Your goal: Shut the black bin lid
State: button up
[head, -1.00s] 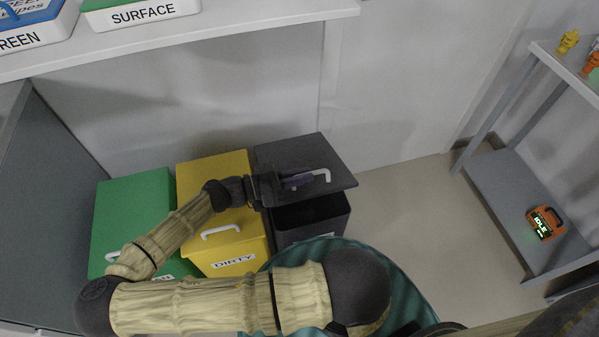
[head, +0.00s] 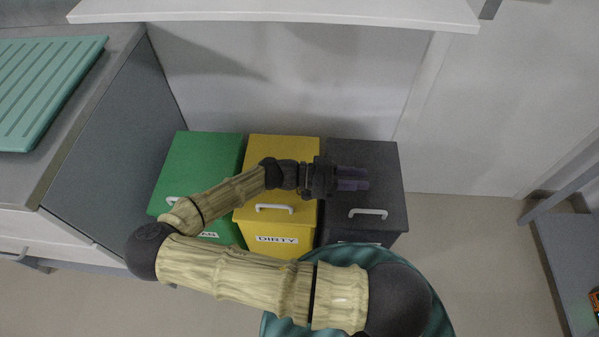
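The black bin (head: 375,237) stands at the right end of a row of three bins. Its lid (head: 370,157) lies down flat over the bin, and no opening shows. The lid's white handle (head: 368,212) is near its front edge. My gripper (head: 366,180) is just above the black lid, behind the handle and apart from it. Its two purple fingers point right with a small gap between them, and nothing is between them. Whether the fingers touch the lid I cannot tell.
The yellow bin (head: 280,227) marked DIRTY and the green bin (head: 207,155) stand to the left, both lids down. A white shelf edge (head: 280,12) runs above. A grey counter side (head: 110,130) is at left. Floor is clear right of the black bin (head: 460,250).

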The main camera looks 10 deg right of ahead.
jog(key=w+a, duration=0.3)
jog(key=a, duration=1.1)
jog(key=shift+a, duration=0.25)
